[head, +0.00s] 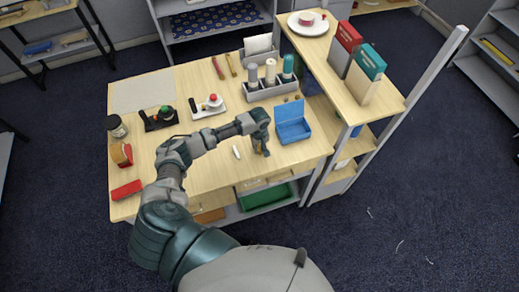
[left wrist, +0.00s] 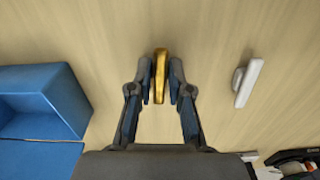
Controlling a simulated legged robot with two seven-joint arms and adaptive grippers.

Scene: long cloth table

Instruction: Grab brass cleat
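The brass cleat (left wrist: 160,72) shows in the left wrist view as a narrow golden piece standing between my fingertips. My left gripper (left wrist: 161,82) has one finger close against each side of it and looks shut on it. In the head view my left gripper (head: 261,147) points down at the table's front right part, just left of the open blue box. The fingers mostly hide the cleat there. Whether the cleat touches the table cannot be told. My right gripper is not in view.
An open blue box (head: 292,124) stands right of the gripper. A small white piece (head: 236,152) lies to its left, also in the left wrist view (left wrist: 246,83). A bottle rack (head: 271,90) stands behind; a raised shelf (head: 385,102) borders the right. The table's front middle is clear.

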